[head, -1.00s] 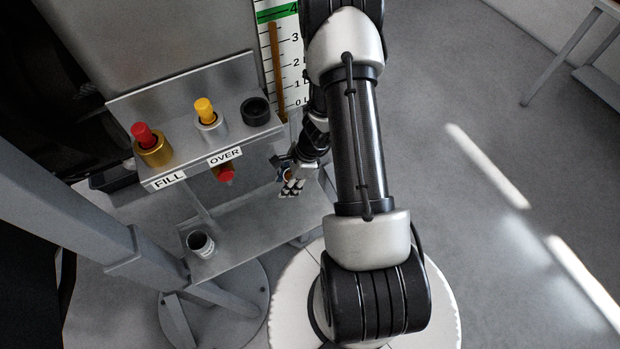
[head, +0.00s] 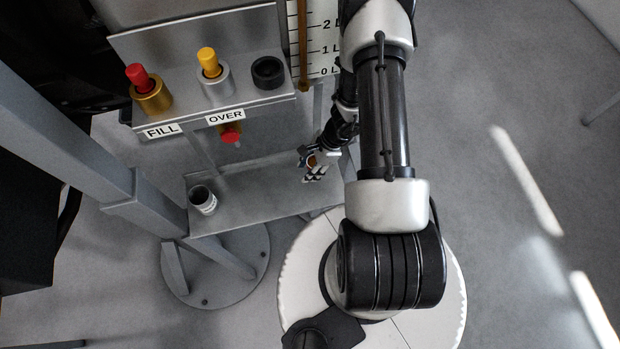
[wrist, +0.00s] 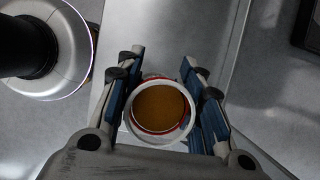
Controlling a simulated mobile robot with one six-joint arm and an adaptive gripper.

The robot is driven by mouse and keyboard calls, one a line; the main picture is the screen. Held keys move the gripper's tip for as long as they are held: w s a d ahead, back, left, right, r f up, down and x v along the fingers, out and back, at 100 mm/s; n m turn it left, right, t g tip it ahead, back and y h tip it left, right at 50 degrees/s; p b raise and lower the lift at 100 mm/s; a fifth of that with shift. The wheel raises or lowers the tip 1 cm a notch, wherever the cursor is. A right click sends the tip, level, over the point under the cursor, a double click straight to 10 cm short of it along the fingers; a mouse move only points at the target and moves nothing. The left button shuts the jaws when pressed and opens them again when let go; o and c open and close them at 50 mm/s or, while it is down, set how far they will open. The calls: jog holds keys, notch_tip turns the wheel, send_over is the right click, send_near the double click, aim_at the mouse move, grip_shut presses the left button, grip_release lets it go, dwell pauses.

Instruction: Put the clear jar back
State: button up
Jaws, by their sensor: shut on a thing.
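In the wrist view, my gripper (wrist: 160,100) is shut on a round jar (wrist: 159,108) with a pale rim and amber contents. Its two blue-padded fingers press on opposite sides. In the head view, my gripper (head: 318,164) is small and partly hidden by my arm, near the right end of the lower grey shelf (head: 255,192). An orange-brown spot of the held jar (head: 311,160) shows there. Whether the jar touches the shelf I cannot tell.
A pale cup with a dark inside (head: 203,199) stands at the lower shelf's left end. Above are a red-topped brass fitting (head: 152,95), a yellow-topped fitting (head: 215,83) and a black ring (head: 268,72). A post (head: 90,150) stands left. The shelf's middle is bare.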

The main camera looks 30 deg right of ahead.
jog(key=shift+f+b, duration=0.8)
jog(key=shift+f, duration=2.05)
jog(key=shift+f, duration=0.1)
jog(key=shift+f, duration=0.15)
jog(key=o, duration=1.2)
jog(key=shift+o, duration=0.2)
jog(key=shift+r, duration=0.35)
jog(key=p+v, duration=0.4)
jog(key=v, duration=0.8)
jog(key=shift+p, duration=0.4)
jog(key=shift+d+f, duration=0.1)
